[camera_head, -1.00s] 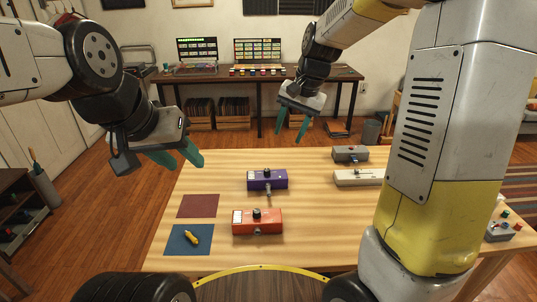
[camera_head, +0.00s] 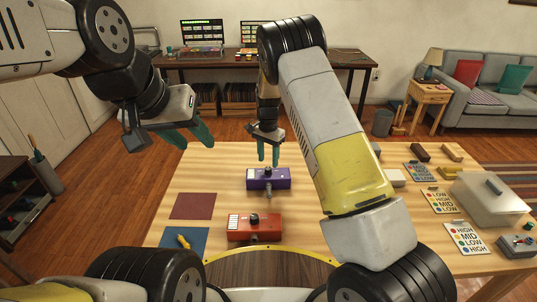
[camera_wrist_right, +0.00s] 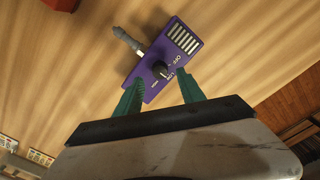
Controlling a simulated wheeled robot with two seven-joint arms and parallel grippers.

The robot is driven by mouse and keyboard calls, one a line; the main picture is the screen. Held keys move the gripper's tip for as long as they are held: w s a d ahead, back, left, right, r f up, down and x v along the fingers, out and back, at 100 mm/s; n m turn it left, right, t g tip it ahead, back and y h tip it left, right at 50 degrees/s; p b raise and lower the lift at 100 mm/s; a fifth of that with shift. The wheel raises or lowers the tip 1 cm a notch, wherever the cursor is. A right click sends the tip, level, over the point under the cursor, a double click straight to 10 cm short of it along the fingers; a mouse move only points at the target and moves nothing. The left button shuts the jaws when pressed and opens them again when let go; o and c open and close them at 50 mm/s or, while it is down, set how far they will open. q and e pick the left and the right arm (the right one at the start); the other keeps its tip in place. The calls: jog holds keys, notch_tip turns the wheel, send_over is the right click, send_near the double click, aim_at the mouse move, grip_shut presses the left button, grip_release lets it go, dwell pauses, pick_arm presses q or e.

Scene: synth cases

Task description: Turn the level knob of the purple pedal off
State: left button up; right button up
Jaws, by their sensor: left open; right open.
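The purple pedal (camera_head: 268,179) lies on the wooden table, with a black level knob (camera_head: 268,171) on its top. In the right wrist view the purple pedal (camera_wrist_right: 165,66) shows a dark knob (camera_wrist_right: 161,69) with a pale pointer and a grey jack plug at its side. My right gripper (camera_head: 268,160) is open above the pedal; in the right wrist view its green fingers (camera_wrist_right: 158,84) stand on either side of the knob, apart from it as far as I can tell. My left gripper (camera_head: 198,138) is open and empty, above the table's far left edge.
A red-orange pedal (camera_head: 254,228) stands nearer me. Label cards (camera_head: 465,238), a translucent bin (camera_head: 490,200) and a grey box (camera_head: 517,246) are at right.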

aim_at(268, 168)
jog(key=shift+f, duration=2.05)
grip_shut()
